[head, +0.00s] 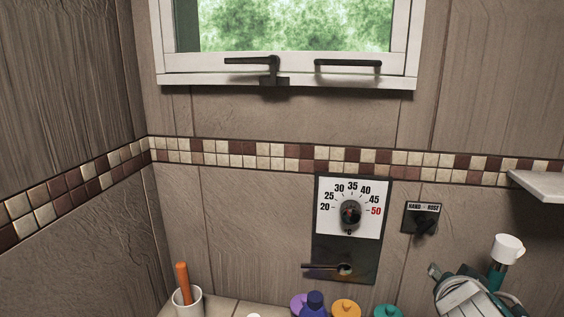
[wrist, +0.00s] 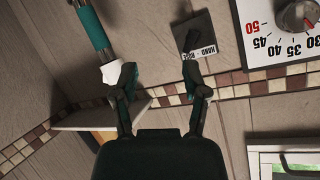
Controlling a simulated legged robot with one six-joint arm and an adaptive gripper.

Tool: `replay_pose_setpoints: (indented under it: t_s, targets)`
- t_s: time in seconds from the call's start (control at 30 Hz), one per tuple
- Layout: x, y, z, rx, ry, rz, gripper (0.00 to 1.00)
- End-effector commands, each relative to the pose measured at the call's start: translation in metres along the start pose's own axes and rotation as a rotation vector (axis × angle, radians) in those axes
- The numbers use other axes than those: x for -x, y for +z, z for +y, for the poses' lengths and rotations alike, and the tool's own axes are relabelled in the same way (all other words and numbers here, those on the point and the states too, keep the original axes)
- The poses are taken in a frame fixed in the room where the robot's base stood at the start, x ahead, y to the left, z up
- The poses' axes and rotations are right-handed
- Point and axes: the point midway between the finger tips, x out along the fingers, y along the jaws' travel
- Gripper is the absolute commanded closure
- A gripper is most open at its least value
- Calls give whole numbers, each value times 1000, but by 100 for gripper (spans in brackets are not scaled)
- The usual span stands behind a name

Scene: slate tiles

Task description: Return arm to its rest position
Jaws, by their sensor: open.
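My gripper (wrist: 160,78) is open in the wrist view, its two dark teal-tipped fingers apart with nothing between them. The wrist picture is turned over, with the lettering upside down. In the head view, part of my white and teal arm (head: 462,297) shows at the lower right, below the same switch plate (head: 411,216). The exact gap between gripper and plate cannot be told.
A temperature dial (head: 351,214) is on the wall, with a lever (head: 322,266) below. A white-topped chrome and teal fitting (head: 507,249) stands near my arm. A white shelf (head: 541,184) juts out at right. Coloured bottles (head: 315,303) and a cup (head: 187,303) stand low. A window (head: 290,35) is above.

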Motion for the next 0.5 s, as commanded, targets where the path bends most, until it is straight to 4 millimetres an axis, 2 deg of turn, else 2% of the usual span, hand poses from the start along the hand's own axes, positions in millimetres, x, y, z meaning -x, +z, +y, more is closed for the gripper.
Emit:
replay_pose_setpoints:
  t_s: [0.27, 0.5]
  targets:
    - [22, 50, 5, 192, 53, -193, 42]
    - [51, 100, 3, 383, 5, -415, 42]
